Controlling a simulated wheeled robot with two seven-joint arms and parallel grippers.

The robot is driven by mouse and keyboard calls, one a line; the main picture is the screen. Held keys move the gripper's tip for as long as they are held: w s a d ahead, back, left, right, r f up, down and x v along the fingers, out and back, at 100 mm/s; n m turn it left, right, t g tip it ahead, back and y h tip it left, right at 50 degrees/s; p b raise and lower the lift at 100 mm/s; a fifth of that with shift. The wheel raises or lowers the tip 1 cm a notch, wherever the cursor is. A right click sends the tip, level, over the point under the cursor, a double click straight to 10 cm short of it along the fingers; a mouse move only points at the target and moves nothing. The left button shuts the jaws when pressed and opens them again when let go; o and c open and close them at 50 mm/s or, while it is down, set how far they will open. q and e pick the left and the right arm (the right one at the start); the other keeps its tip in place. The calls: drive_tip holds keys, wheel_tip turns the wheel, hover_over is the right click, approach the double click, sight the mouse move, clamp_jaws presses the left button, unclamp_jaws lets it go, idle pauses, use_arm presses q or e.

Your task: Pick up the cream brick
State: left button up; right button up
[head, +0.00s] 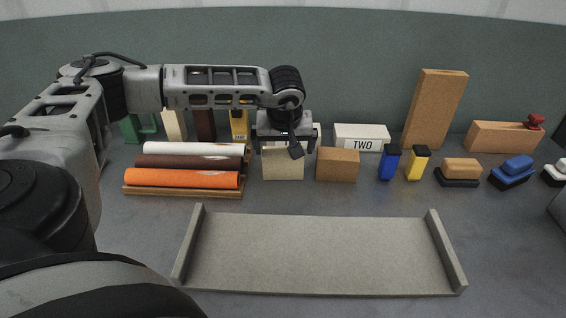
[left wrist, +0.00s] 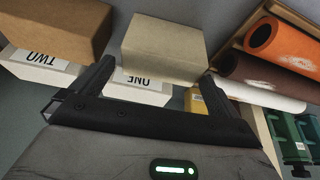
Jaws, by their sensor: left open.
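The cream brick (head: 283,165) stands on the grey table in the middle of the head view, between the rolls and a tan brick. My left gripper (head: 285,145) is above and behind its top edge in that view and covers part of it. In the left wrist view the cream brick (left wrist: 163,48) shows between and beyond the two fingertips of my left gripper (left wrist: 158,75). The fingers are apart, one near each side of the brick; I cannot tell if they touch it. My right gripper is not in view.
A tan brick (head: 337,164) stands close to the right. Orange, brown and white rolls (head: 182,179) lie on a rack to the left. A box marked TWO (head: 361,137) is behind. A grey tray (head: 320,254) lies empty in front.

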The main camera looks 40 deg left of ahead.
sight(283, 152)
use_arm(q)
drive_tip(key=x, duration=0.5)
drive_tip(key=shift+s, duration=0.2)
drive_tip(key=c, duration=0.9)
drive_tip(key=shift+o, duration=0.2)
drive_tip(key=shift+r, duration=0.1)
